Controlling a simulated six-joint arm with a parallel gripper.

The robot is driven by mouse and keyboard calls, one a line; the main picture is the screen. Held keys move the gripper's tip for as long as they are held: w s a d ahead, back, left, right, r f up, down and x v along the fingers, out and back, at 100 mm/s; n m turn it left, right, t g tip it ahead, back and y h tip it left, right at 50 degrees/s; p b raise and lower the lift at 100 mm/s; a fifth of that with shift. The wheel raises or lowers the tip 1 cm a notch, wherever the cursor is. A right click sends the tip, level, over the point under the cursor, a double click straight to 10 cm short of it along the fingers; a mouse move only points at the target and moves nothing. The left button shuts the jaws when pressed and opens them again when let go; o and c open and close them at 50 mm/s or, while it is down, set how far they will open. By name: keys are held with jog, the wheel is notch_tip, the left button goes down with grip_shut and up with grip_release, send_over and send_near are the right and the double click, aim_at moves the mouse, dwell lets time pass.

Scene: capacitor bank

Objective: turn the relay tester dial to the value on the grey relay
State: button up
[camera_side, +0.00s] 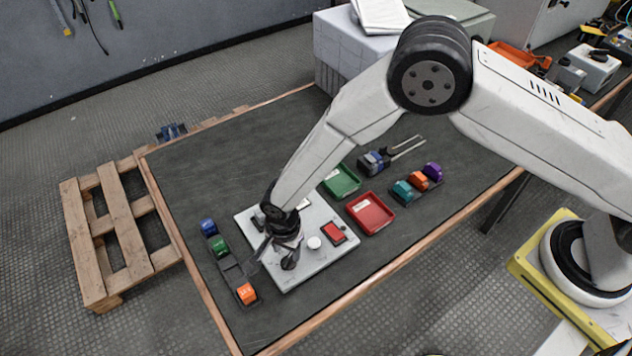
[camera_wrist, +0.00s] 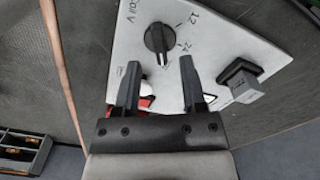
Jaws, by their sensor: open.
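The relay tester is a pale panel (camera_side: 322,262) on the dark mat; it also fills the top of the wrist view (camera_wrist: 215,30). Its black dial (camera_wrist: 160,38) has a pointer with a white mark at its lower end, past the "24" label. "12" and "Coil V" are also printed there. The grey relay (camera_wrist: 240,88) sits at a black socket on the panel's right; its value is not readable. My gripper (camera_wrist: 157,63) is open, its fingertips just short of the dial in that picture, nothing between them. In the side view my gripper (camera_side: 275,253) is low over the panel.
A red switch (camera_side: 334,232) and white knob (camera_side: 314,243) are on the panel. A rack at left holds blue, green and orange (camera_side: 246,293) blocks. Green (camera_side: 341,181) and red (camera_side: 371,214) trays and another block rack (camera_side: 418,187) stand to the right. The mat's far left is clear.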

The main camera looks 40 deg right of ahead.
aim_at(288, 258)
jog(key=shift+r, duration=2.25)
jog(key=shift+w+d+r, duration=0.1)
jog(key=shift+d+r, duration=0.1)
jog(key=shift+d, duration=0.05)
jog(key=s+d+r+n+t, duration=0.15)
jog(key=d+r+n, duration=0.25)
jog(key=d+r, duration=0.55)
jog(key=s+d+r+n+t, duration=0.15)
jog(key=d+r+n, duration=0.35)
jog(key=d, duration=0.7)
jog(key=s+d+r+n, duration=0.3)
jog(key=s+d, duration=0.3)
jog(key=s, duration=0.1)
jog(key=shift+s+d+r, duration=0.15)
jog(key=shift+s+d, duration=0.15)
jog(key=shift+d, duration=0.1)
